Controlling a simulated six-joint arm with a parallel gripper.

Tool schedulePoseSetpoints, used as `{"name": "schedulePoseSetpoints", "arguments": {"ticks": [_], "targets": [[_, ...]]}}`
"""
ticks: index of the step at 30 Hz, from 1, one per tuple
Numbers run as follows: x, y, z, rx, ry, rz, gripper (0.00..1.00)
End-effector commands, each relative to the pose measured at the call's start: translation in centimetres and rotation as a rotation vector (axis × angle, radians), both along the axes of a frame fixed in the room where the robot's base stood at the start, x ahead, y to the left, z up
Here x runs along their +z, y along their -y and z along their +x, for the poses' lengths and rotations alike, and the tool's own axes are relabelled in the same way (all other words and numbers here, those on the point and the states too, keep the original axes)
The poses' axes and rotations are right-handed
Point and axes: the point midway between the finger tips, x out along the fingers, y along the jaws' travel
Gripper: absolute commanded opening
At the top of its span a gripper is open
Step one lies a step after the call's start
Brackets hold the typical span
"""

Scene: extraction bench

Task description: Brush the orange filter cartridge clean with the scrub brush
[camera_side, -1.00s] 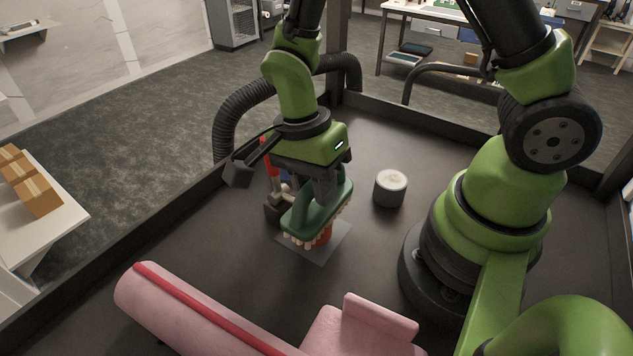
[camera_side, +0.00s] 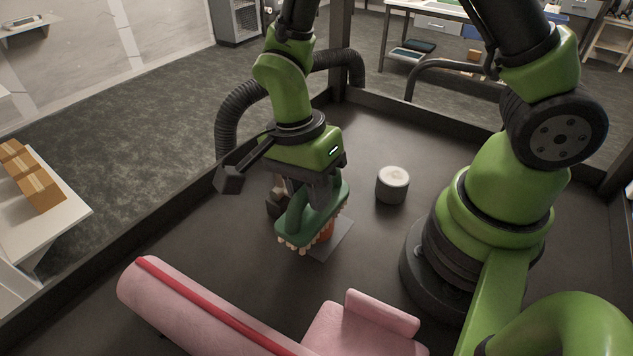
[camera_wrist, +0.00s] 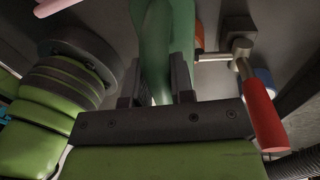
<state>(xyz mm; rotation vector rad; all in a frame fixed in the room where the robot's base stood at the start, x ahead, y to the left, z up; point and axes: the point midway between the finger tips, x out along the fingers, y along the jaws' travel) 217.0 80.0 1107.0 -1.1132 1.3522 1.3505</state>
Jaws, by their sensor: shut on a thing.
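My gripper (camera_side: 320,195) points down and is shut on the handle of the green scrub brush (camera_side: 300,222). The brush's pale bristles face down. The orange filter cartridge (camera_side: 326,232) stands under the brush on a thin grey mat (camera_side: 338,244), mostly hidden by the brush head. I cannot tell whether the bristles touch it. In the wrist view, the green brush (camera_wrist: 152,30) sits between my gripper's fingers (camera_wrist: 158,88), with a sliver of orange beside it.
A grey cylinder with a pale top (camera_side: 392,186) stands to the right. A metal fixture with a red handle (camera_wrist: 262,115) is close beside my gripper. Pink padded forms (camera_side: 210,310) fill the front. A raised dark rim (camera_side: 130,250) edges the bench.

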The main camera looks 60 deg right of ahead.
Motion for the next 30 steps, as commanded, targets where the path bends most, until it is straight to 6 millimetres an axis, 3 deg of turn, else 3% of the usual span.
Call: {"name": "schedulePoseSetpoints", "arguments": {"ticks": [8, 30], "targets": [[0.0, -0.6, 0.0, -0.003, -0.001, -0.001, 0.04], [-0.1, 3.3, -0.1, -0.003, -0.002, -0.001, 0.04]]}}
